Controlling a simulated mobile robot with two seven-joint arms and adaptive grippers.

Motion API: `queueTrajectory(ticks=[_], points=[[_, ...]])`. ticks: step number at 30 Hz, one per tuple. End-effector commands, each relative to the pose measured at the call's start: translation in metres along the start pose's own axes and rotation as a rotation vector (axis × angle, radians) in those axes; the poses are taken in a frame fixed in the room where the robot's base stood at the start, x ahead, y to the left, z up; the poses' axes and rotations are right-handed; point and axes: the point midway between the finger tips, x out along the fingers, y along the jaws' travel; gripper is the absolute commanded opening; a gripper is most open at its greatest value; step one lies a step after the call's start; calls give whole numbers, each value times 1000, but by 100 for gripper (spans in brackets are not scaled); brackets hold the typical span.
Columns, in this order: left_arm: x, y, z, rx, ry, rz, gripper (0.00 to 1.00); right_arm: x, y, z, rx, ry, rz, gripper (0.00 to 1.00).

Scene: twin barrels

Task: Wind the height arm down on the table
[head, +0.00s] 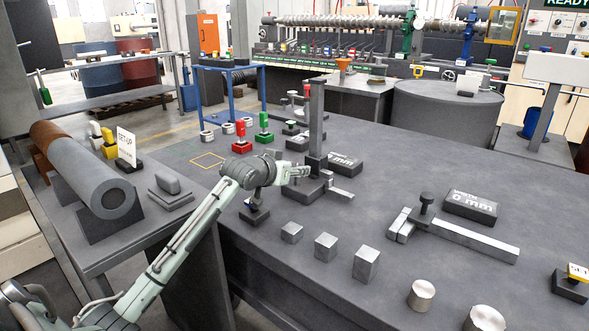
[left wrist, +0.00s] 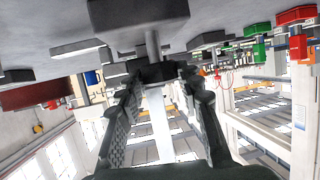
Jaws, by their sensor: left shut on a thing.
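The height gauge has a dark upright column (head: 317,125) on a dark base (head: 322,188) on the table (head: 400,165). A pale part shows just left of the column, and I cannot tell whether it belongs to the gauge or to my wrist. My left gripper (head: 262,188) is left of the column, low over a small dark block (head: 254,215), its fingers mostly hidden behind my wrist. In the left wrist view, which is upside down, my left gripper (left wrist: 160,75) is shut on a dark knob at the end of a grey stem (left wrist: 152,42), joined to a dark block (left wrist: 140,14).
A readout (head: 343,163) lies behind the gauge. Red (head: 241,137) and green (head: 264,127) blocks stand behind my left wrist. Several metal blocks (head: 326,247) stand in front. The width gauge (head: 465,238) and its readout (head: 470,206) lie right.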

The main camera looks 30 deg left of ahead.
Motion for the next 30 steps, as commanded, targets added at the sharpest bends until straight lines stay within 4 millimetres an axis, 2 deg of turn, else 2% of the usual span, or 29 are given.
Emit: queueTrajectory(ticks=[8,15,30], points=[[0,4,0,-44,0,-93,6,0,-3,2,3,-3,-5,40],[1,8,0,-115,0,-259,6,0,-8,3,8,-4,-12,40],[3,10,0,-233,-2,-555,6,-4,-4,-2,7,0,-7,40]])
